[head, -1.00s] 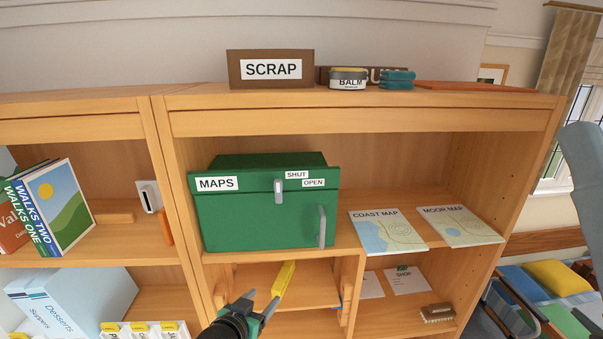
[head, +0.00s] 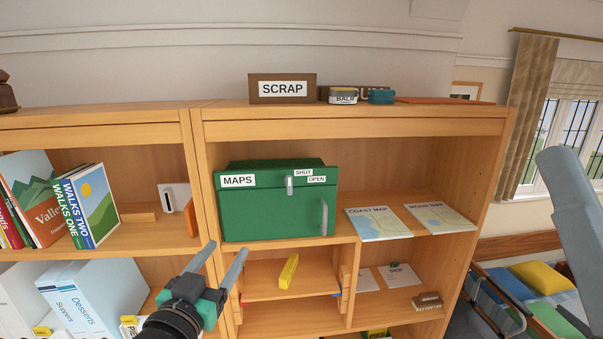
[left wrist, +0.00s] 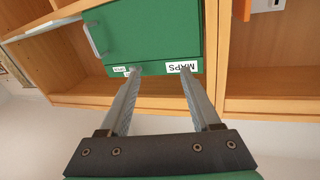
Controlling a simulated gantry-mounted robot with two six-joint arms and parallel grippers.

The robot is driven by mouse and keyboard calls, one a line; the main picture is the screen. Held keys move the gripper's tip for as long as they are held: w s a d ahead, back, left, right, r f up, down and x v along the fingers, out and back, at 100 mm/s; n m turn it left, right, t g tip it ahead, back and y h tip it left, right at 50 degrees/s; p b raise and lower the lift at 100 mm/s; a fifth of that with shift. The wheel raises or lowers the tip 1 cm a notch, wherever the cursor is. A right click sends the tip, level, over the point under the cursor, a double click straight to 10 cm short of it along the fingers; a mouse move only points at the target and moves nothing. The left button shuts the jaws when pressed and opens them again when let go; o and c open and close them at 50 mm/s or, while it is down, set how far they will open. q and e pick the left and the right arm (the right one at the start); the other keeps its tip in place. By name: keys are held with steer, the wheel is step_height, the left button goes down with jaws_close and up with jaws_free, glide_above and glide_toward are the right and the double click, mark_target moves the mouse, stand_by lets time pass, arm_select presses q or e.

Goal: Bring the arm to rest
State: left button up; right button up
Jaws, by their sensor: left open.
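My left gripper (head: 223,256) is open and empty in the lower left of the head view, in front of the bookcase upright. In the left wrist view its two fingers (left wrist: 158,88) are spread apart with nothing between them. The green MAPS box (head: 262,207) stands on the shelf beyond, its front closed; it also shows in the left wrist view (left wrist: 150,40), upside down. The fingers overlap the box's labelled edge in that view, but I cannot tell the gap. My right gripper is not in view; a grey-blue arm part of mine shows at the right edge.
A yellow object (head: 289,271) lies on the shelf below the box. The coast map (head: 377,223) and moor map (head: 440,218) lie to its right. Books (head: 85,205) stand at the left. The SCRAP box (head: 282,88) and a balm tin (head: 343,96) sit on top.

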arm_select(q)
steer(key=s+a+r+n+t, duration=0.1)
steer(key=s+r+t, duration=0.3)
steer(key=s+r, duration=0.7)
steer(key=s+a+r+n+t+y, duration=0.1)
steer(key=s+a+r+t, duration=0.2)
steer(key=s+r, duration=0.9)
steer(key=shift+r+t, duration=0.15)
steer(key=shift+t, duration=1.05)
